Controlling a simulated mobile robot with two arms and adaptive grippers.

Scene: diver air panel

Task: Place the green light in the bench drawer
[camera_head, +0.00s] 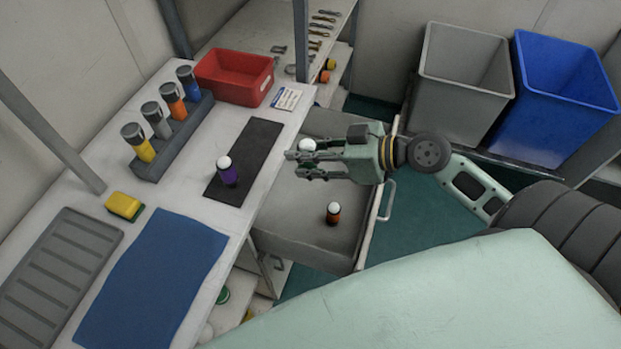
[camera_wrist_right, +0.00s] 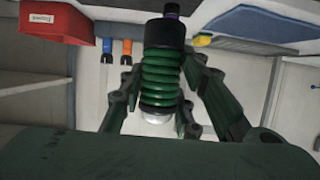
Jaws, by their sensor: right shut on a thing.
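The green light (camera_wrist_right: 160,75) has a ribbed green body, a black end and a white dome. My right gripper (camera_wrist_right: 160,100) is shut around it. In the head view my right gripper (camera_head: 312,162) is over the open bench drawer (camera_head: 290,235), and the light's white dome (camera_head: 308,145) shows between the fingers while its body is mostly hidden. I cannot tell how far the light is above the drawer floor. My left gripper is not in view.
A purple light (camera_head: 228,172) stands on the dark mat (camera_head: 262,150) on the bench. A rack (camera_head: 175,140) of several torches and a red bin (camera_head: 235,78) are behind it. Grey (camera_head: 465,75) and blue (camera_head: 562,95) bins stand at the back right.

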